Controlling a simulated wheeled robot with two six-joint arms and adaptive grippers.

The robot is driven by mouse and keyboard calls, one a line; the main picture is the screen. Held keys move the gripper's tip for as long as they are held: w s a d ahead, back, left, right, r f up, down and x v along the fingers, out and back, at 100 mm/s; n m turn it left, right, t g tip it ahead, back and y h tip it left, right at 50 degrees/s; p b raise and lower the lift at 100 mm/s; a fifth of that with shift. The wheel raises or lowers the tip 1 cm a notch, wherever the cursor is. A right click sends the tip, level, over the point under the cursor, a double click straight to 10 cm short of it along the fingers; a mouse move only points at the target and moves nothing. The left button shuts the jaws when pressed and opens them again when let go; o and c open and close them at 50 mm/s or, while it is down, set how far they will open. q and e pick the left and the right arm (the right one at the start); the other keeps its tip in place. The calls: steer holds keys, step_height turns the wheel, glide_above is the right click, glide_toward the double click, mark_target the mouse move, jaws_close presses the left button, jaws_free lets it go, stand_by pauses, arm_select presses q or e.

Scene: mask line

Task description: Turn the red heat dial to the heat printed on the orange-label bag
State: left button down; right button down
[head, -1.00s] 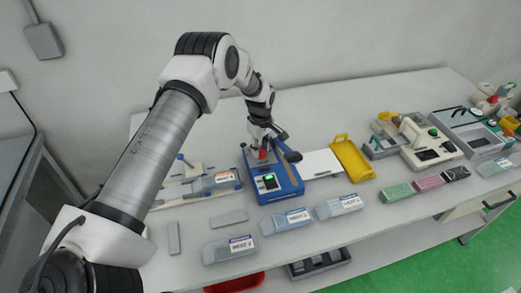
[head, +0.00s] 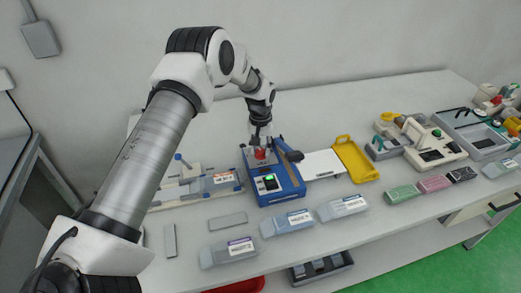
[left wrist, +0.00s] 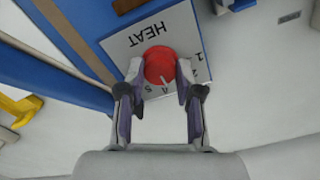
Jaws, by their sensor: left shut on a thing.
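The red heat dial (left wrist: 159,65) sits on a grey plate marked HEAT (left wrist: 150,33) on the blue machine (head: 274,184). My left gripper (head: 261,150) is above it; in the left wrist view its fingers (left wrist: 160,82) are shut on the dial, one on each side. A pale mark on the dial points toward the lower edge of that view. Digits 1 and 2 show on the right; others by the fingers are partly hidden. The orange-label bag (head: 222,178) lies left of the machine; its print is too small to read. My right gripper is out of view.
Several grey-blue bags, one with a purple label (head: 228,252), lie along the front of the table. A white plate (head: 322,164) and a yellow tray (head: 355,160) stand right of the machine. More devices and trays fill the right end.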

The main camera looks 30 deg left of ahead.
mark_target(261, 151)
arm_select(q)
steer(key=shift+s+f+m+b, duration=0.1)
steer(key=shift+m+b, duration=0.1)
steer(key=shift+m, duration=0.65)
steer(key=shift+s+f+m+b, duration=0.1)
steer(key=shift+m+b, duration=0.05)
steer(key=shift+m, duration=0.7)
steer(key=c, duration=0.8)
jaws_free()
steer(key=shift+o, duration=0.2)
steer(key=shift+w, duration=0.2)
steer(key=shift+r, duration=0.3)
step_height(261, 151, up, 11)
steer(key=shift+r, duration=0.2)
